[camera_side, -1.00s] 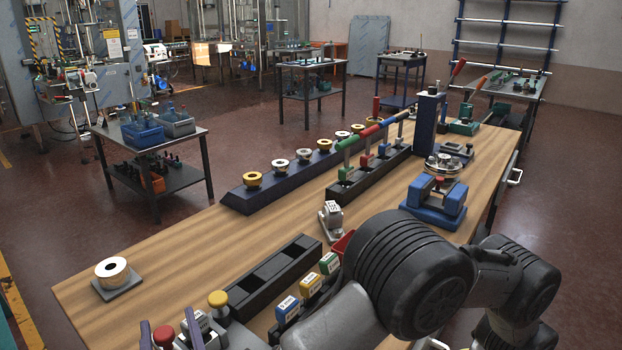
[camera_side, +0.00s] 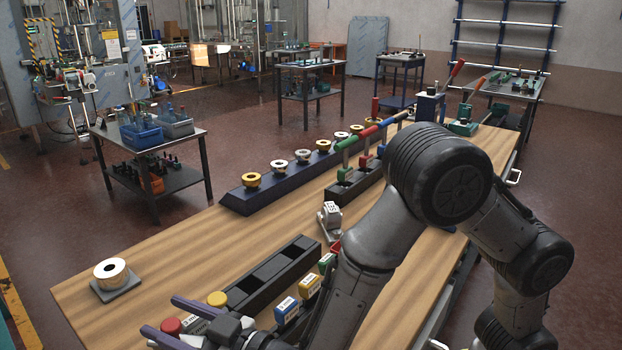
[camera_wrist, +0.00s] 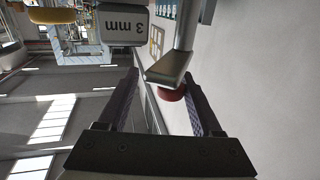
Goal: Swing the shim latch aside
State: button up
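My gripper (camera_side: 160,315) is at the lower left of the side view, low at the near end of the bench, with its two purple fingers apart. The wrist view also shows my gripper (camera_wrist: 160,82) open. A red knob (camera_wrist: 172,95) shows between the fingers, nearer the right one; contact cannot be told. The red knob (camera_side: 171,326) is also beside the fingers in the side view. A grey metal bar (camera_wrist: 166,66) with a slanted end, possibly the shim latch, lies just beyond the fingertips. A grey block marked "3 mm" (camera_wrist: 123,25) is left of it.
A yellow knob (camera_side: 217,299) stands close to the gripper. A black slotted rack (camera_side: 270,272) and blue (camera_side: 287,312) and yellow (camera_side: 309,288) labelled blocks are to the right.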

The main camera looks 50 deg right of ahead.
jog(key=shift+w+d+n+g+y, duration=0.1)
jog(key=shift+w+n+g+y, duration=0.15)
jog(key=shift+n+g+y, duration=0.65)
jog(key=shift+w+d+n+g+y, duration=0.1)
jog(key=shift+w+n+g+y, duration=0.3)
jog(key=shift+n+y, duration=0.9)
jog(key=shift+w+d+n+g+y, duration=0.15)
jog(key=shift+n+g+y, duration=0.55)
jog(key=shift+y, duration=0.9)
jog(key=shift+s+d+g+y, duration=0.1)
jog(key=shift+s+g+y, duration=0.1)
jog(key=shift+g+y, duration=0.1)
jog(key=v, duration=1.4)
jog(key=w+d+r+t+h, duration=0.1)
jog(key=d+r+t, duration=0.1)
jog(key=r, duration=0.4)
jog(key=w+d+r+t, duration=0.1)
jog(key=w+d+r, duration=0.1)
jog(key=r, duration=0.4)
jog(key=d+r+m+h, duration=0.3)
jog(key=d+h, duration=0.5)
jog(key=d, duration=0.2)
jog(key=shift+s+r+m+t+h, duration=0.3)
jog(key=shift+s+m, duration=0.1)
jog(key=shift+s, duration=0.05)
